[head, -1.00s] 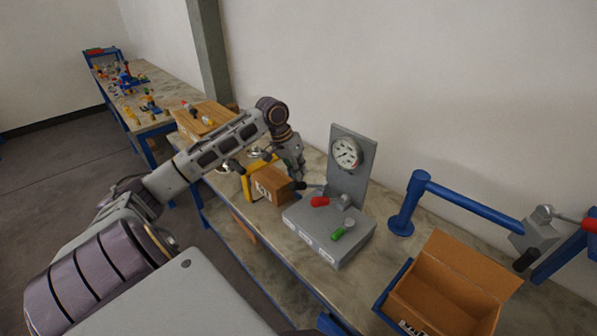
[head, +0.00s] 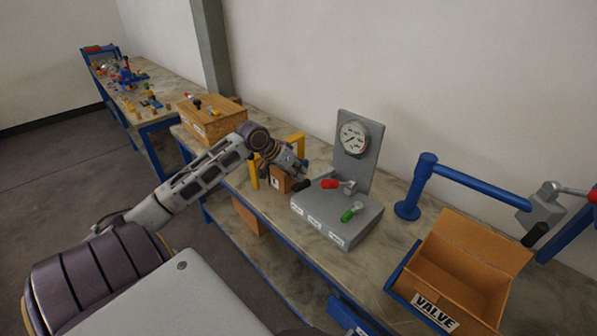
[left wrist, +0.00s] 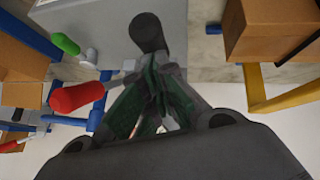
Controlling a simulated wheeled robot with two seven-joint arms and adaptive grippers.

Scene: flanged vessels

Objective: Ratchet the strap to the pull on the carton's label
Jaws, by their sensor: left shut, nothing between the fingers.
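The grey gauge stand (head: 335,215) is on the bench, with a round dial (head: 354,138) on its upright plate. It bears a red-gripped lever (head: 330,184), a black-gripped lever (head: 303,185) and a green-gripped lever (head: 348,215). A small brown carton (head: 280,183) stands left of it by a yellow frame (head: 254,172); its label and any strap are not clear. My left gripper (head: 301,168) is shut and empty close to the black grip. In the left wrist view the closed fingertips (left wrist: 152,62) point at that grip (left wrist: 148,32); contact is unclear.
An open carton (head: 455,275) labelled VALVE sits at right in a blue holder. A blue post with a rail (head: 425,180) stands behind it. A larger wooden box (head: 208,120) is at the left, and a second cluttered bench (head: 145,95) lies beyond.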

